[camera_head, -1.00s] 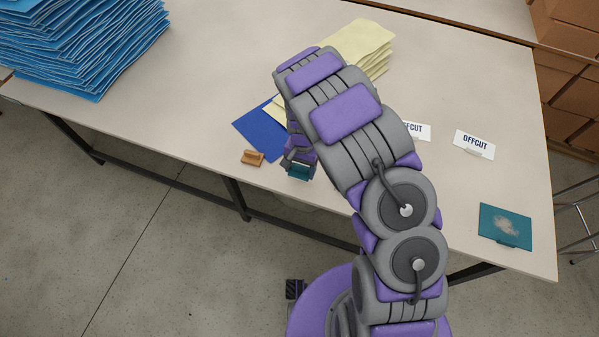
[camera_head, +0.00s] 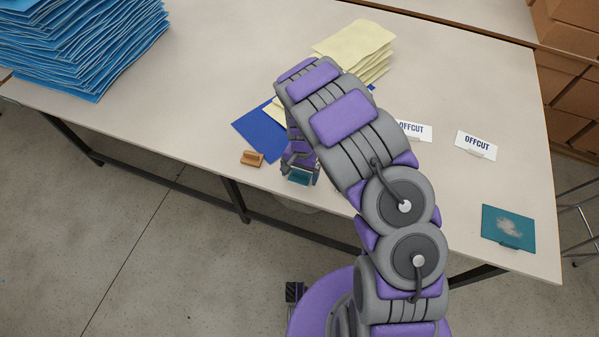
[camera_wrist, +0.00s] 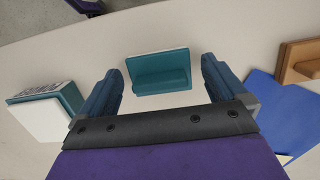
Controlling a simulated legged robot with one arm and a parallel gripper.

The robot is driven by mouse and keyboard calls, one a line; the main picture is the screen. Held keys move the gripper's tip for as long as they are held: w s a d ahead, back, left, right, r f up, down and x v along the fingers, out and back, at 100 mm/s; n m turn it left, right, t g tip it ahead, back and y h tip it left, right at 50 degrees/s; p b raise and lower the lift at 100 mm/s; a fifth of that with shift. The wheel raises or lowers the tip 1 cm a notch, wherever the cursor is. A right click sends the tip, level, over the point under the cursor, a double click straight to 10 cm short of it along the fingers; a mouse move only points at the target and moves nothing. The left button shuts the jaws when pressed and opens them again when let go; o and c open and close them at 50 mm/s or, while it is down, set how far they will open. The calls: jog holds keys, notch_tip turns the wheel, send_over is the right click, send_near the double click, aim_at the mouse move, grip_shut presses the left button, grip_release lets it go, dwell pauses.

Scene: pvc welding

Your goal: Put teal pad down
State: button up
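The teal pad (camera_head: 299,177) rests at the table's front edge in the head view, partly hidden by my gripper. In the wrist view the teal pad (camera_wrist: 160,72) lies on the pale tabletop, with its raised grip facing me. My gripper (camera_head: 301,166) is above it. In the wrist view my gripper (camera_wrist: 162,68) has its two fingers spread on either side of the pad, with a small gap at each side. Nothing is held between them.
A tan block (camera_head: 252,159) and a blue sheet (camera_head: 259,129) lie left of my gripper. Yellow sheets (camera_head: 358,42) are stacked behind my arm, blue sheets (camera_head: 85,35) at far left.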

jog(key=shift+r, duration=0.1)
notch_tip(320, 180, up, 11)
jog(key=w+p, duration=0.2)
jog(key=p, duration=0.1)
jog(key=s+d+r, duration=0.3)
jog(key=d+r, duration=0.1)
jog(key=r, duration=0.2)
jog(key=s+d+r, duration=0.3)
jog(key=d+r, duration=0.1)
jog(key=r, duration=0.2)
jog(key=s+d+r+n, duration=0.1)
jog(key=s+r, duration=0.3)
jog(key=s, duration=0.5)
jog(key=s+d+r+n, duration=0.1)
jog(key=s+d+r, duration=0.2)
jog(key=s, duration=0.7)
jog(key=s+d+r+n, duration=0.2)
jog(key=s+r, duration=0.4)
jog(key=s, duration=0.3)
jog(key=shift+s+h, duration=0.15)
jog(key=shift+h, duration=0.15)
jog(key=shift+d, duration=0.1)
jog(key=shift+c, duration=0.3)
